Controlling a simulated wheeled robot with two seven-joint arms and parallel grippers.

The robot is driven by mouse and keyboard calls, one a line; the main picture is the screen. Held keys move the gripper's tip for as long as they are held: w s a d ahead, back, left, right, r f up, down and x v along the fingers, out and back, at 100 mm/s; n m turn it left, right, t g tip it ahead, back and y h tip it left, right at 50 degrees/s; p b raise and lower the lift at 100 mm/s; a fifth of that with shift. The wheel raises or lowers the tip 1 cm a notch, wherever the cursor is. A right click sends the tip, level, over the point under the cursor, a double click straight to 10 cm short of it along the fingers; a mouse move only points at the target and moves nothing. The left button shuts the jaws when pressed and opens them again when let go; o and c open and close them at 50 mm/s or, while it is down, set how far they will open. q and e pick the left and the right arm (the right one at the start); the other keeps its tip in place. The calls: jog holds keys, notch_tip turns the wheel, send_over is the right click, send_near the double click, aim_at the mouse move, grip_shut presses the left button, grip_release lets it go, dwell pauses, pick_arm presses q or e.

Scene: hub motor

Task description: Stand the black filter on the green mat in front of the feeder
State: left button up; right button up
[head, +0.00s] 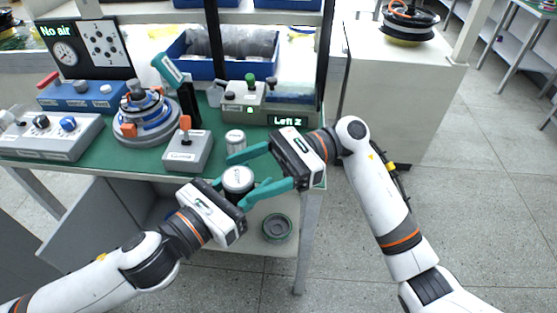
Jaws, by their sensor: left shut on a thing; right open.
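The black filter (237,195), a short can with a silver top and dark side, is held upright at the table's front edge, over the lower shelf. My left gripper (232,189) is shut on it from the lower left. My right gripper (238,179) comes from the right with its green fingers spread, one behind the filter and one in front; I cannot tell whether they touch it. The feeder (270,118), a grey box with a "Left 2" display, stands on the green mat (142,161). A silver-topped can (235,139) stands in front of the feeder.
A grey joystick box (187,151) and a blue-and-orange round fixture (147,118) stand left of the feeder. A blue bin (222,66) is behind. A dark round part (277,227) lies on the lower shelf (235,240). A white cabinet (395,95) stands right.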

jog(key=shift+x, duration=0.9)
jog(key=shift+c, duration=0.2)
jog(key=c, duration=0.9)
pick_arm(q)
jog(key=o, duration=1.1)
pick_arm(e)
jog(key=shift+c, duration=0.9)
pick_arm(q)
jog(key=shift+f, duration=0.1)
